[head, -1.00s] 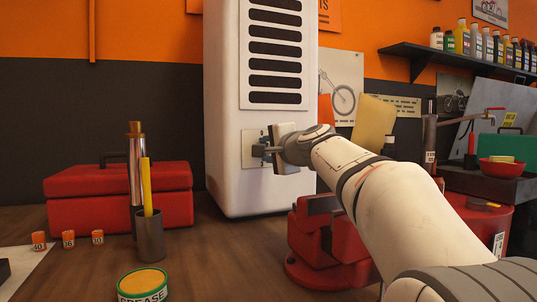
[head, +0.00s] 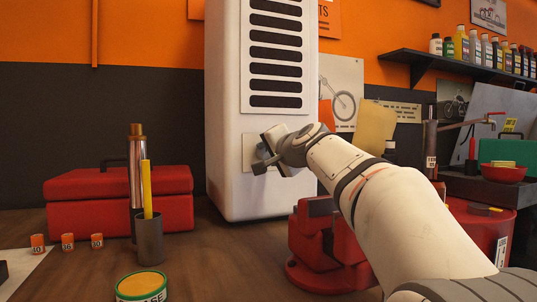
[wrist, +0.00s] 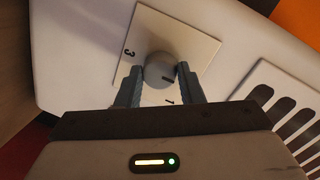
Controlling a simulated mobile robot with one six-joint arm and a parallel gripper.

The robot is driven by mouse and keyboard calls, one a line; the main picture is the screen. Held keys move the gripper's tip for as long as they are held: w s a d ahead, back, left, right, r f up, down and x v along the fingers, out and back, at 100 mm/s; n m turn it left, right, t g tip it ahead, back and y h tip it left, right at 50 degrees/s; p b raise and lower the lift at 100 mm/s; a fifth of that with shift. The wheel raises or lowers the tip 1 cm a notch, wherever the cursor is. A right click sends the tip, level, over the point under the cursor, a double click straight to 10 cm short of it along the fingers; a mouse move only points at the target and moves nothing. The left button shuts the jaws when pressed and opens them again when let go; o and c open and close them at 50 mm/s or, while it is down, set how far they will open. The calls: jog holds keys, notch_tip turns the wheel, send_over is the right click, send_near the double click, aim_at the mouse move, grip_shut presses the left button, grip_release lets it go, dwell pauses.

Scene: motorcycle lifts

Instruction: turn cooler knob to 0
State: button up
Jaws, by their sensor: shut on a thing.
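The cooler (head: 228,120) is a tall white cabinet with dark vent slots, standing at the centre of the head view. Its knob (wrist: 160,70) is a round grey dial on a pale square plate (wrist: 190,40) in the wrist view. The plate shows a 3 at upper left and a 1 below the knob; a 0 is not visible. A dark mark shows on the knob's lower right. My gripper (wrist: 160,88) is shut on the knob, one finger on each side. In the head view, my gripper (head: 262,160) is tilted and mostly hides the knob.
A red vise (head: 318,245) stands under my arm. A red toolbox (head: 115,205), a dark cup (head: 149,238) and a grease tin (head: 141,285) are on the bench at left.

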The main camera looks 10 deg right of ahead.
jog(key=shift+f, duration=0.15)
jog(key=o, duration=1)
jog(key=v, duration=0.7)
jog(key=shift+s, duration=0.4)
jog(key=shift+d, duration=0.1)
